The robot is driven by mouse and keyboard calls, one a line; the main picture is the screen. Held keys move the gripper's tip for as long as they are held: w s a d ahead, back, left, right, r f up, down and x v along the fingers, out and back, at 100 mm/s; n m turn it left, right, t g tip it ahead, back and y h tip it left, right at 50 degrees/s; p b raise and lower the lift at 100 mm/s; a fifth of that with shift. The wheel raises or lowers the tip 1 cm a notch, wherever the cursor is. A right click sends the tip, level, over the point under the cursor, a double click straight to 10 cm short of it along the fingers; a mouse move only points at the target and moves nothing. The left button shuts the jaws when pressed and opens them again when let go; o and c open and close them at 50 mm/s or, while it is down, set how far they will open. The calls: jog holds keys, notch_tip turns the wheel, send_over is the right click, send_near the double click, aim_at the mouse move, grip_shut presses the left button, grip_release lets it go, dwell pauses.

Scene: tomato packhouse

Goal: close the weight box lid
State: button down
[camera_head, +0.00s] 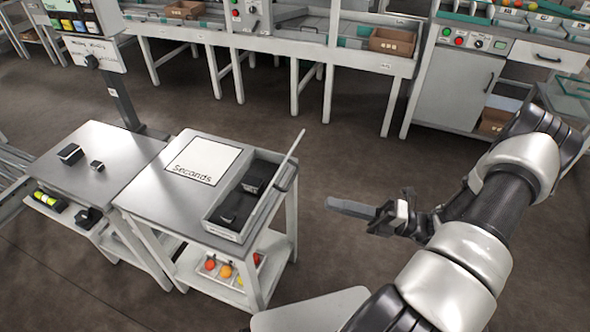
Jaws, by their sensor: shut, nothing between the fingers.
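A grey box (226,232) sits open at the right end of the middle table. It looks like the weight box. Its thin lid (280,179) stands up along the right side, seen nearly edge-on. Inside are dark block-like objects (257,176); their details are hard to make out. My gripper (332,204) is shut and empty, to the right of the box and lid, apart from them. Its fingers point left toward the box in the picture.
A white card marked "Seconds" (203,160) lies left of the box. Two small dark items (70,153) (97,166) are on the left table. Fruit sits on the lower shelf (229,270). Benches line the back; the floor between is clear.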

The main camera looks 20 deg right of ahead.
aim_at(296, 174)
jog(key=w+a+r+m+t, duration=0.1)
jog(key=w+a, duration=0.1)
jog(key=w+a+r+m+t+b, duration=0.1)
jog(key=w+a+m+t, duration=0.1)
jog(key=w+a, duration=0.1)
jog(key=w+a+r+m+t, duration=0.1)
jog(key=w+a+r, duration=0.1)
jog(key=w+a, duration=0.1)
jog(key=shift+w+a+r+m+t+h, duration=0.1)
jog(key=shift+w+a+m+t+h, duration=0.05)
jog(key=shift+w+m+t+h, duration=0.2)
jog(key=shift+s, duration=0.1)
dwell(0.3)
